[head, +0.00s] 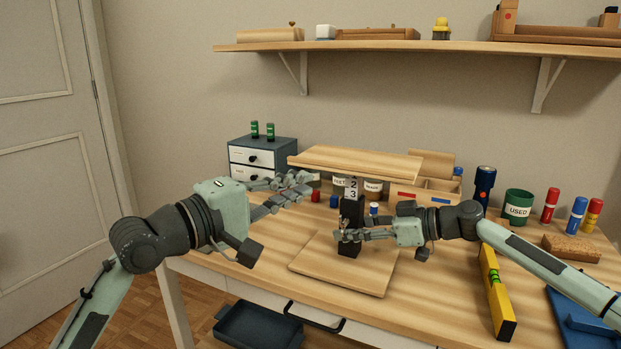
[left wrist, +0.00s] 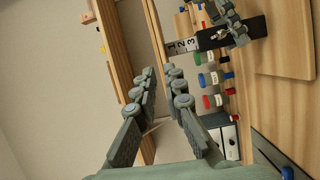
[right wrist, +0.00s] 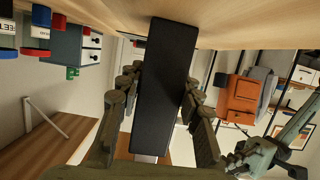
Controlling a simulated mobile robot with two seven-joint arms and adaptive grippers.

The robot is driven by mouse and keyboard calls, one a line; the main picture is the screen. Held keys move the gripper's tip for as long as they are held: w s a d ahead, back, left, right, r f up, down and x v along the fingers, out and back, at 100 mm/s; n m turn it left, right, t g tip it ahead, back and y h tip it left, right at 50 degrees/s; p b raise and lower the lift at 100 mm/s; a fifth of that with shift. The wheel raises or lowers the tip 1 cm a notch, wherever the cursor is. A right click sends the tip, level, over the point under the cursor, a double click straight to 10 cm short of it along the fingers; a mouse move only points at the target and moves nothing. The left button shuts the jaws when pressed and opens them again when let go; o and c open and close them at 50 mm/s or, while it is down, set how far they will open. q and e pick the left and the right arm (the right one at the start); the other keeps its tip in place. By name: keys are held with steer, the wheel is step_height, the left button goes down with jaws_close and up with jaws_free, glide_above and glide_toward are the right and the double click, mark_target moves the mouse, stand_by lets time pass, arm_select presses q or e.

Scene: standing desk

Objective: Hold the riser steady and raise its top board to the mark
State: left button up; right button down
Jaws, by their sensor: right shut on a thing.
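The riser has a wooden base board (head: 340,270) on the desk, an upright black post (head: 350,215) and a wooden top board (head: 355,162) held level above it. A white scale (head: 353,189) on the upper post shows 2 and 3; the left wrist view shows 1, 2 and 3 (left wrist: 184,46). My right gripper (head: 345,236) is shut on the lower post, which stands between its fingers in the right wrist view (right wrist: 165,90). My left gripper (head: 308,183) is open and empty, just under the top board's left end. Whether it touches the board, I cannot tell.
A small drawer unit (head: 262,157) stands behind my left gripper. A torch (head: 484,184), a green cup (head: 518,207), markers and a cork block (head: 570,248) are at the right. A yellow level (head: 495,290) lies right of the base. A wall shelf (head: 420,46) is above.

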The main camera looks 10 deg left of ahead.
mark_target(357, 164)
arm_select(q)
steer(key=shift+w+d+f+m+t+y, duration=0.2)
steer(key=shift+f+m+t+y, duration=0.15)
steer(key=shift+m, duration=0.15)
steer(key=shift+w+d+f+m+t+y, duration=0.2)
steer(key=shift+m+t+y, duration=0.15)
steer(key=shift+m, duration=0.15)
jaws_close()
steer(key=s+d+r+m+t+y, duration=0.3)
steer(key=m+t, duration=0.3)
steer(key=m, duration=0.5)
steer(key=w+d, duration=0.3)
steer(key=w, duration=0.5)
steer(key=shift+w+f, duration=0.15)
steer(key=shift+w, duration=0.15)
